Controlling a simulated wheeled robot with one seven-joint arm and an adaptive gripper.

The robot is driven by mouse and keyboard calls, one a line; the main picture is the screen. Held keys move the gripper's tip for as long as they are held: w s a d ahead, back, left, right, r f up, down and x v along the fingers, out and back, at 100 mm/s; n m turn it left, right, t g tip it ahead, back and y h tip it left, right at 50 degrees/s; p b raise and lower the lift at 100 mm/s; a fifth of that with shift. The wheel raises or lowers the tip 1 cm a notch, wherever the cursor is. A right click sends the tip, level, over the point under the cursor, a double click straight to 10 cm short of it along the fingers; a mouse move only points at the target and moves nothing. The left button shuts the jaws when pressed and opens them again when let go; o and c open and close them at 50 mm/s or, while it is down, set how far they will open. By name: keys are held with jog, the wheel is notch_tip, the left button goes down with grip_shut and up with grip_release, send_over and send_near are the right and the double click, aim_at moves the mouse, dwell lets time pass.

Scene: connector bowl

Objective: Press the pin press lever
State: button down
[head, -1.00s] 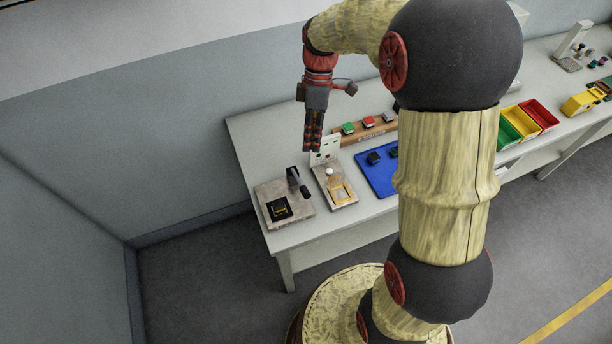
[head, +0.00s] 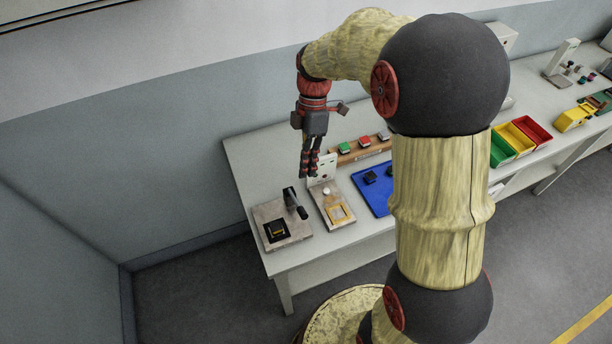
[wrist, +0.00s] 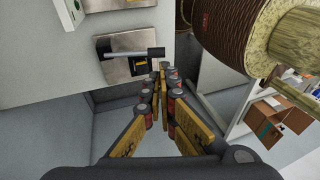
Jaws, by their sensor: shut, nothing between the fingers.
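The pin press is a grey metal plate (head: 296,232) at the left end of the bench, with a black square nest (head: 276,231) and a black lever (head: 292,202) at its back right. In the wrist view the lever (wrist: 135,53) lies across the plate (wrist: 115,68), pointing right, with its end close to my fingertips in the picture. My gripper (head: 308,174) hangs fingers down behind and above the press, apart from the lever. Its fingers (wrist: 160,75) are together and empty. The wrist view partly hides the nest behind the lever.
Farther right are a blue mat (head: 372,192), a wooden rack (head: 362,153) with coloured blocks, and coloured bins (head: 514,141). The bench's left back is clear.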

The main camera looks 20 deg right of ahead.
aim_at(306, 213)
jog(key=b+x, duration=0.1)
jog(key=x, duration=1.1)
jog(key=shift+f+b, duration=0.1)
jog(key=shift+b, duration=0.25)
jog(key=shift+s+f, duration=0.15)
jog(key=shift+s+f+t+b, duration=0.15)
jog(key=shift+t+b, duration=0.15)
jog(key=shift+b, duration=0.3)
jog(key=shift+s+f, duration=0.1)
jog(key=shift+f, duration=0.1)
jog(key=f+t+b, duration=0.1)
jog(key=f+b, duration=0.1)
jog(key=b, duration=0.1)
jog(key=shift+s+t, duration=0.35)
jog(key=shift+t, duration=0.05)
jog(key=f+t+b, duration=0.1)
jog(key=b, duration=0.2)
jog(key=s+f+t+b, duration=0.1)
jog(key=f+b, duration=0.1)
jog(key=b, duration=0.2)
jog(key=shift+n+t, duration=0.3)
jog(key=shift+s+f+b, duration=0.1)
jog(key=shift+f+b, duration=0.5)
jog(key=shift+b, duration=0.35)
